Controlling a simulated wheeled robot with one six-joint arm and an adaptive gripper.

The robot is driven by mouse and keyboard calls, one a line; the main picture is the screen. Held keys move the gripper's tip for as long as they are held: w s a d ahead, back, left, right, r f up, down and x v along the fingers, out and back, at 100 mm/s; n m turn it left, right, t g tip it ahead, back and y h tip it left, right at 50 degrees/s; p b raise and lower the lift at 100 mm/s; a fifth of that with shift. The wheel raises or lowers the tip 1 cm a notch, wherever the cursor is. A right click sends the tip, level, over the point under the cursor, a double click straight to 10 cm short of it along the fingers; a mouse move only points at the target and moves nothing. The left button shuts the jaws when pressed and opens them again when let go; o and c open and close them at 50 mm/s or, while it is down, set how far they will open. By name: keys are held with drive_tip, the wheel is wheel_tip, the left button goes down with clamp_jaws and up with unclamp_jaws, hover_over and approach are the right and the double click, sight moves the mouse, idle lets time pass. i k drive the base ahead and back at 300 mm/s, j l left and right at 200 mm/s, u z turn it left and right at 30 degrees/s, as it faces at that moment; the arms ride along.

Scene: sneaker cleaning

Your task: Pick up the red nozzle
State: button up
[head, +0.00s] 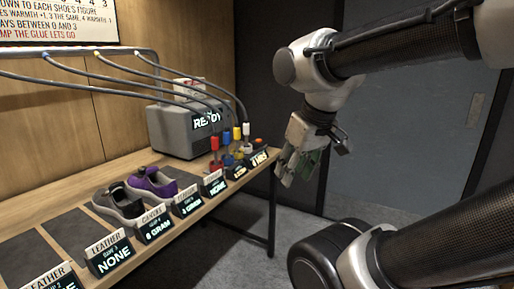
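The red nozzle (214,144) stands upright at the left end of a row of coloured nozzles near the far right end of the bench. A hose runs to it from above. My gripper (297,178) hangs in the air to the right of the nozzles, past the bench's end, with its fingers pointing down. Its fingers look apart, with nothing visible between them. It is clear of the red nozzle.
A blue nozzle (226,139), a yellow nozzle (236,134) and a white nozzle (246,130) stand close by. A grey machine (170,132) reading READY is behind. Shoes (118,203) and label stands (109,256) occupy the bench. Hoses arch overhead.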

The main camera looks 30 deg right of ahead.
sight(214, 140)
drive_tip(key=z, duration=0.35)
drive_tip(key=i+l, duration=0.1)
drive_tip(key=i, duration=0.35)
drive_tip(key=i+l+u, duration=0.1)
drive_tip(key=i, duration=0.4)
